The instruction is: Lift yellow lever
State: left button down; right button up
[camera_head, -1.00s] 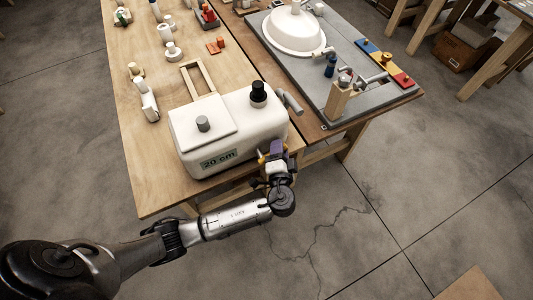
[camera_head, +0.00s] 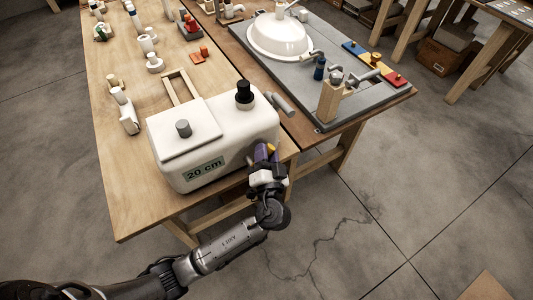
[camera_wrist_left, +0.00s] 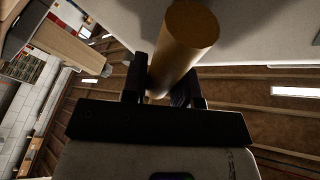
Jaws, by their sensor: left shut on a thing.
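The tankless heater (camera_head: 215,125) is a white box with a "20 cm" label, a grey knob and a black cap, standing at the front edge of the wooden table. In the head view the lever's yellow end (camera_head: 271,148) shows just above the fingers; the rest is hidden. The right gripper is not in view.
A grey pipe (camera_head: 281,104) sticks out at the heater's right. A grey board (camera_head: 290,75) with a white basin (camera_head: 280,38) and a wooden block (camera_head: 329,101) lies on the second table. Open floor lies in front.

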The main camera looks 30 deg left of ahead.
pick_arm(q)
jog(key=c, duration=0.9)
grip_release()
jog(key=shift+s+d+f, duration=0.1)
jog(key=shift+s+d, duration=0.25)
jog(key=shift+s, duration=0.05)
jog(key=v, duration=1.3)
jog(key=shift+a, duration=0.1)
